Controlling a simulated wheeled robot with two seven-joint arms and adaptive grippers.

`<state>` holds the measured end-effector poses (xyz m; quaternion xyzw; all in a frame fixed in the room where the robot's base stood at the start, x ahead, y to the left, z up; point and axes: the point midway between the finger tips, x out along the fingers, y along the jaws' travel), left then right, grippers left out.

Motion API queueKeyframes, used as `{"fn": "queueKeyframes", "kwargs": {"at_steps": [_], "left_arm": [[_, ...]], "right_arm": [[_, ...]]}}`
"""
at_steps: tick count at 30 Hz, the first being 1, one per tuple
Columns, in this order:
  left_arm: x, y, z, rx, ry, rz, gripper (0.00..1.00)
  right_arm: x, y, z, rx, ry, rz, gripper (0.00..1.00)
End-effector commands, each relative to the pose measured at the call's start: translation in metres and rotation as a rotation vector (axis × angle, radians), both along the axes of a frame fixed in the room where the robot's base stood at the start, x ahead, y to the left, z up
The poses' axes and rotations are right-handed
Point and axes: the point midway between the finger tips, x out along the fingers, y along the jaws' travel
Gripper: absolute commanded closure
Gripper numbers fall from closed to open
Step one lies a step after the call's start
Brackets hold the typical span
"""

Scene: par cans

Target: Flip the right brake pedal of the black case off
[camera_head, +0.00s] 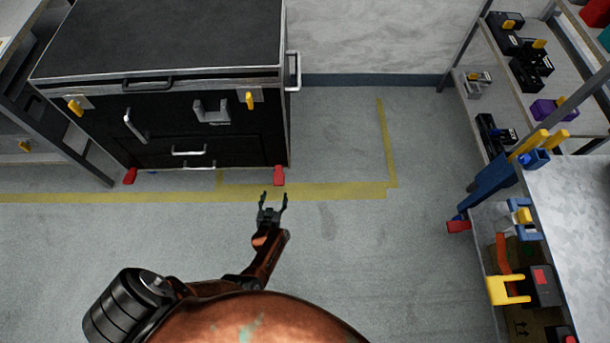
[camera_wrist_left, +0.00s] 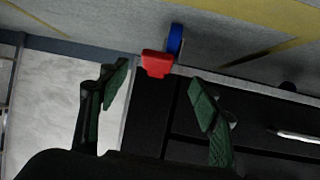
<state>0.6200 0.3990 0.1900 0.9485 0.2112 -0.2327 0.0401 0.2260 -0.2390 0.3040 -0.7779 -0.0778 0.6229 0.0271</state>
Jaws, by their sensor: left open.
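The black case (camera_head: 200,135) stands on the floor at the upper left of the head view, with its front towards me. Its right brake pedal is red (camera_head: 279,175) and sticks out at the lower right corner. The pedal also shows in the left wrist view (camera_wrist_left: 157,64), beside a blue wheel (camera_wrist_left: 175,40). A second red pedal (camera_head: 130,176) is at the lower left corner. My left gripper (camera_head: 272,197) is open and empty, just in front of the right pedal and apart from it. In the wrist view the pedal appears between and beyond the fingertips. My right gripper is not in view.
Yellow tape lines (camera_head: 340,191) mark the grey floor. A shelf rack (camera_head: 480,105) with black devices stands at the upper right. A metal-topped cart (camera_head: 570,210) with a red pedal (camera_head: 458,227) is on the right. The floor between case and cart is clear.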

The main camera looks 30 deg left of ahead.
Motion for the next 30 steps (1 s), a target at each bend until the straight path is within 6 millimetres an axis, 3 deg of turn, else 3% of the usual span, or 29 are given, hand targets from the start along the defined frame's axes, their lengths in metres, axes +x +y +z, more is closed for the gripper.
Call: {"fn": "queueKeyframes", "kwargs": {"at_steps": [1,6,10,23,30], "left_arm": [[0.010,0.001,-0.015,0.003,-0.017,0.031,0.42],[0.035,0.006,-0.011,0.016,-0.069,0.101,0.42],[0.043,0.009,-0.009,0.021,-0.083,0.118,0.42],[0.083,0.034,-0.031,0.021,-0.081,0.117,0.42],[0.098,0.044,-0.036,0.020,-0.081,0.116,0.42]], "right_arm": [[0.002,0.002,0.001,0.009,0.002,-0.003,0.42],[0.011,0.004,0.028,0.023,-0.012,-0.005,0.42],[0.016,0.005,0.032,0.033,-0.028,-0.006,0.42],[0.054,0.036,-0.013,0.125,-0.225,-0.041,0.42],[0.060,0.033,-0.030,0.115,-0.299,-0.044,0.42]]}}
